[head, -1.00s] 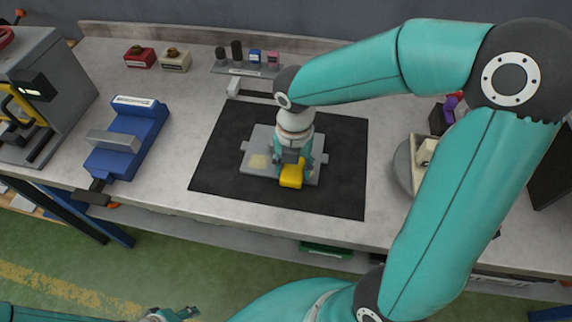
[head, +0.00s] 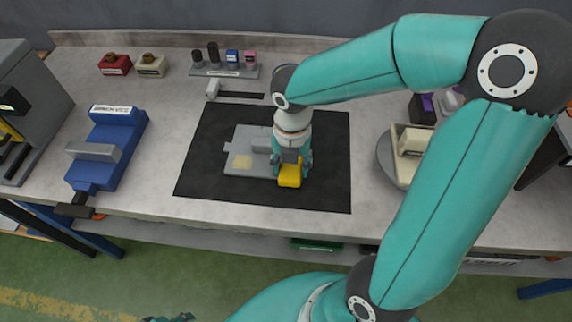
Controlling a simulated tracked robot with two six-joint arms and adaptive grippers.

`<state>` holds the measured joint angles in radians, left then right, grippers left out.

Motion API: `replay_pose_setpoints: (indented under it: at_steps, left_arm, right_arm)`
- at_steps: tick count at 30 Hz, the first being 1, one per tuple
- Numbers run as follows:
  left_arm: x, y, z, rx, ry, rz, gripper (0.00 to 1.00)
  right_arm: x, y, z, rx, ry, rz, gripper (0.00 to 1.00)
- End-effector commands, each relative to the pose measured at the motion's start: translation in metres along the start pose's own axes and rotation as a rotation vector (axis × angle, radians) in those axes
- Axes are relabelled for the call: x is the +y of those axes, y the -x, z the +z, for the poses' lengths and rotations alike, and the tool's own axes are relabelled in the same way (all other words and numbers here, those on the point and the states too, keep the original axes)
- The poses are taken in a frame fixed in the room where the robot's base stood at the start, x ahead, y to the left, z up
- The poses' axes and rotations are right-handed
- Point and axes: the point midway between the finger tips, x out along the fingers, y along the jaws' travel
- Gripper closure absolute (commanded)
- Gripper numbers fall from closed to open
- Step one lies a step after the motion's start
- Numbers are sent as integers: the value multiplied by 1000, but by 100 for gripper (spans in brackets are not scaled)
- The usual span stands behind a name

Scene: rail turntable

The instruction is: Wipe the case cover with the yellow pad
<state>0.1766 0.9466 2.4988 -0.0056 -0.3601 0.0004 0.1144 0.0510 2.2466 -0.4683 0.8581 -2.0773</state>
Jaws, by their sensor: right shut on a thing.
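The case cover (head: 240,146) is a flat grey plate lying on a black mat (head: 205,180), with a pale yellowish patch (head: 243,161) on its left part. My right gripper (head: 290,165) points down at the cover's right side and is shut on the yellow pad (head: 290,177). The pad is low at the cover's front right edge; whether it touches the surface I cannot tell. My gripper hides the cover's right end. My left gripper (head: 180,318) barely shows at the bottom edge, cut off, far from the bench.
A blue vise (head: 112,145) stands left of the mat. A rack (head: 225,71) with small bottles and a grey-handled tool (head: 213,88) lie behind it. A round grey stand with a beige block (head: 412,141) is at right, partly behind my arm. The mat's front is bare.

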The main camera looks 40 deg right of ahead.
Motion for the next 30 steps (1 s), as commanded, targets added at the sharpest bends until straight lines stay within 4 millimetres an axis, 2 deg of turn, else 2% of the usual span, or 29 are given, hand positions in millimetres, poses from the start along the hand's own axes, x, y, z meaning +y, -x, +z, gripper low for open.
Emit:
replay_pose_setpoints:
  at_steps: [8, 21, 30]
  left_arm:
    - [0, 1, 0, 0, 0, 0, 60]
    - [2, 7, 0, 0, 0, 0, 60]
    - [2, 6, 0, 0, 0, 0, 60]
  right_arm:
    - [2, -1, -1, 3, 1, -3, 77]
    - [29, 2, -1, 2, 1, -2, 77]
    - [31, 2, 0, 1, 0, -1, 77]
